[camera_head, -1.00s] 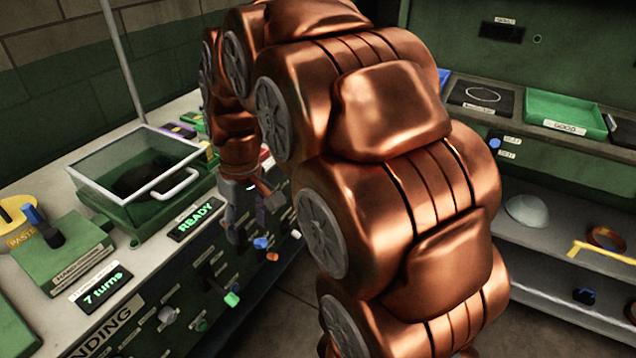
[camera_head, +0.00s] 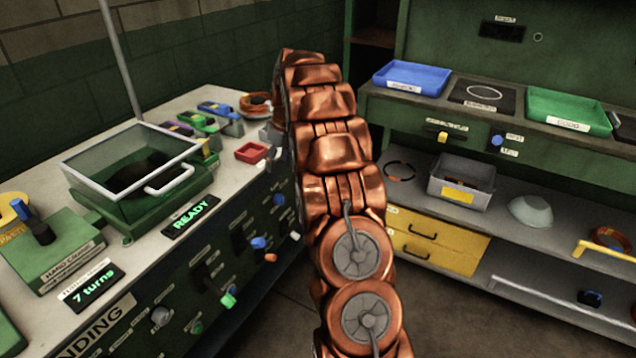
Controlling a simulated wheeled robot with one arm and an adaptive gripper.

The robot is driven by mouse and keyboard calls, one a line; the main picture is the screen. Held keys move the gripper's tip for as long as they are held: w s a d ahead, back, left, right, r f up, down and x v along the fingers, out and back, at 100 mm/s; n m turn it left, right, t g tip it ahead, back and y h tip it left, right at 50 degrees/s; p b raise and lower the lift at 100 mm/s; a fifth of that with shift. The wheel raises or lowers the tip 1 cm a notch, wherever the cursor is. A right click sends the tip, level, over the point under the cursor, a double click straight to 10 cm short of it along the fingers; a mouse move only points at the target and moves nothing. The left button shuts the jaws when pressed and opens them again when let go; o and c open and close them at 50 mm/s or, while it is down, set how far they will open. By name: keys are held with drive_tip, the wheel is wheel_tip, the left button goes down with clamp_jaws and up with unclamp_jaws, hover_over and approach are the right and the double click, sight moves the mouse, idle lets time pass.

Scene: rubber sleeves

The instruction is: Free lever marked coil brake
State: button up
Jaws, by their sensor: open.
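The lever marked coil brake cannot be told apart, as the small labels are unreadable. The bench's dark front panel carries several knobs and levers: a blue one (camera_head: 258,242), an orange one (camera_head: 271,257), a green one (camera_head: 229,300), another blue one (camera_head: 279,199) and a white one (camera_head: 295,236). My gripper (camera_head: 270,138) shows only in part as grey pieces at the left of my copper arm, near the bench's far right end. It is open and above the panel levers; its fingertips are not clear.
A lidded glass box (camera_head: 135,170) stands on the bench beside a READY display (camera_head: 190,216). A red tray (camera_head: 251,152) and several coloured clamps lie near my gripper. At right are shelves with a blue tray (camera_head: 411,78), a green tray (camera_head: 567,108) and a grey bin (camera_head: 461,182).

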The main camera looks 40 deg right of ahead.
drive_tip(key=w+d+f+n+t+h+b, duration=0.1)
drive_tip(key=d+f, duration=0.6)
drive_tip(key=d, duration=0.4)
drive_tip(key=w+d+f+n+t+b, duration=0.1)
drive_tip(key=w+d+f, duration=0.1)
drive_tip(key=d+f, duration=0.65)
drive_tip(key=shift+w+d+f+p, duration=0.1)
drive_tip(key=shift+w+d+f, duration=0.2)
drive_tip(key=shift+f, duration=0.3)
drive_tip(key=shift+w+d+f+p, duration=0.1)
drive_tip(key=shift+w+d+f, duration=0.15)
drive_tip(key=shift+f, duration=0.3)
drive_tip(key=shift+w+d+f+p, duration=0.1)
drive_tip(key=shift+w+d+f, duration=0.2)
drive_tip(key=shift+f, duration=0.3)
drive_tip(key=shift+w, duration=0.1)
drive_tip(key=shift+p+x, duration=0.7)
drive_tip(key=shift+x, duration=0.45)
clamp_jaws()
